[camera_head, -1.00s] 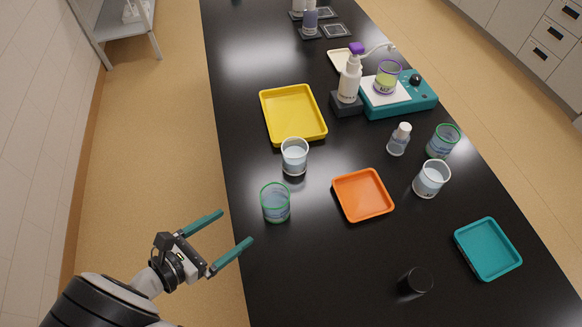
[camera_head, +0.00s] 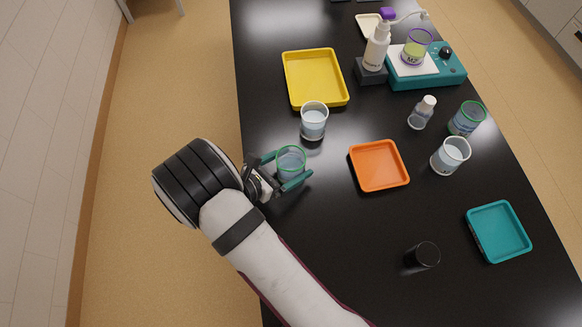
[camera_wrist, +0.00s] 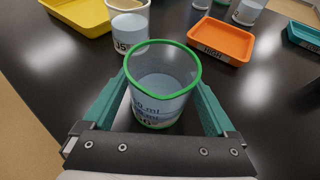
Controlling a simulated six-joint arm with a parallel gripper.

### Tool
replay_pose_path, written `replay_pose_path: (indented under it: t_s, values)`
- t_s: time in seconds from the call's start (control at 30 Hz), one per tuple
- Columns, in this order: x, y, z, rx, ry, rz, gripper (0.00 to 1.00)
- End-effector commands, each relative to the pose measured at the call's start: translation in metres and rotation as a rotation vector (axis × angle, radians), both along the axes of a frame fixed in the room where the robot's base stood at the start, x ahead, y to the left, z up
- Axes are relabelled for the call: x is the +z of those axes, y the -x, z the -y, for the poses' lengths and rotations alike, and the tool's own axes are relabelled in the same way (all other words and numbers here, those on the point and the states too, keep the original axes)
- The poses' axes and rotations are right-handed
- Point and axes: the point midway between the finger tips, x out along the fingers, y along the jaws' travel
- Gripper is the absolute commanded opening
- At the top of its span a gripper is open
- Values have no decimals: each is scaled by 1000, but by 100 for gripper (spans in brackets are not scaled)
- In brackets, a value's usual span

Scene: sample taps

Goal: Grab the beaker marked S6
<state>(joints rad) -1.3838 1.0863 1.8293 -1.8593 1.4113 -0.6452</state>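A clear beaker with a green rim (camera_head: 291,163) holds pale blue liquid and stands upright on the black bench. In the wrist view, this beaker (camera_wrist: 160,85) has a label low on its near side that appears to end in 6; the label is partly cut off by my gripper's body. My gripper (camera_head: 283,168) is open, its two teal fingers on either side of the beaker. In the wrist view, my gripper (camera_wrist: 160,105) has one finger to the left and one to the right of the beaker; whether either touches the glass is unclear.
A white-rimmed beaker (camera_head: 314,121) stands just behind, near the yellow tray (camera_head: 345,85). An orange tray (camera_head: 378,188) lies to the right. Farther right are another white-rimmed beaker (camera_head: 449,157), a green-rimmed beaker (camera_head: 466,119), a bottle (camera_head: 421,113) and a teal tray (camera_head: 499,235). A dark cylinder (camera_head: 424,255) stands nearer.

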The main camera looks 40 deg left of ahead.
Motion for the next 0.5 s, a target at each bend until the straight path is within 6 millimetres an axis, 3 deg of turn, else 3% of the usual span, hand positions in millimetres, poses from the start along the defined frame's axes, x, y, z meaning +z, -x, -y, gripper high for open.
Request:
replay_pose_path:
  t_s: [0.03,0.37,0.5]
  values:
    - [0,0,0,0,0,0,80]
    - [0,0,0,0,0,0,21]
    - [0,0,0,0,-1,0,18]
